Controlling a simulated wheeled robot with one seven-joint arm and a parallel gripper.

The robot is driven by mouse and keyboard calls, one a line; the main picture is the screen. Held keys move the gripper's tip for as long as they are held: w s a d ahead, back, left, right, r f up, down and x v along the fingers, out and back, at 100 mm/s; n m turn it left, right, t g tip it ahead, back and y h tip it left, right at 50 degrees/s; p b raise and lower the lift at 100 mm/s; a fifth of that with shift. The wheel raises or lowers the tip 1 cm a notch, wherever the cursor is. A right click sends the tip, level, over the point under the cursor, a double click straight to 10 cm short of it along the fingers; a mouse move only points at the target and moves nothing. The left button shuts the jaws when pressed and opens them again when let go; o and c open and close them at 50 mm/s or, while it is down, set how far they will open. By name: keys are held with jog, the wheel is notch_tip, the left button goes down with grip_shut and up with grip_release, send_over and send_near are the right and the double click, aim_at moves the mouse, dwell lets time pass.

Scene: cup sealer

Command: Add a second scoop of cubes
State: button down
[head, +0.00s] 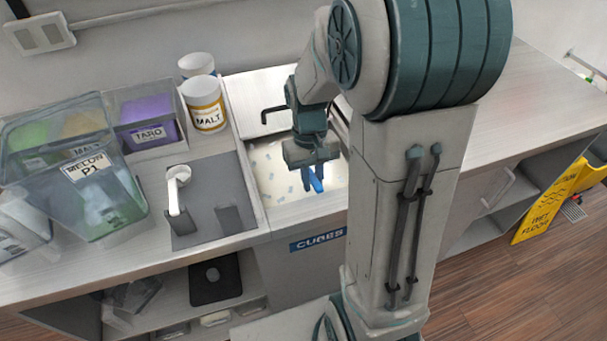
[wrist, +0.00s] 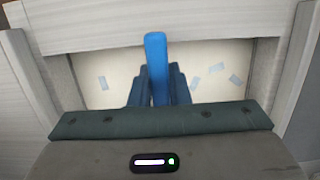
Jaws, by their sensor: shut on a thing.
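My gripper (head: 313,166) points down over the cubes bin (head: 285,210), whose front label reads CUBES. It is shut on a blue scoop (head: 312,182), which also shows in the wrist view (wrist: 156,58), upright between the dark fingers (wrist: 157,85). I cannot tell whether the scoop's bowl holds any cubes. Pale blue cubes (head: 266,160) lie scattered on the bin's whitish floor; several also show on both sides of the fingers in the wrist view (wrist: 215,68). My arm hides the right part of the bin. No cup is clearly visible.
Left of the bin, a white scoop (head: 177,188) stands on a grey mat (head: 208,187). The bin's walls border my gripper. The counter at right (head: 505,110) is clear.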

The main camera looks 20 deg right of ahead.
notch_tip(320, 180, up, 13)
jog(key=p, duration=1)
dwell(0.4)
dwell(0.4)
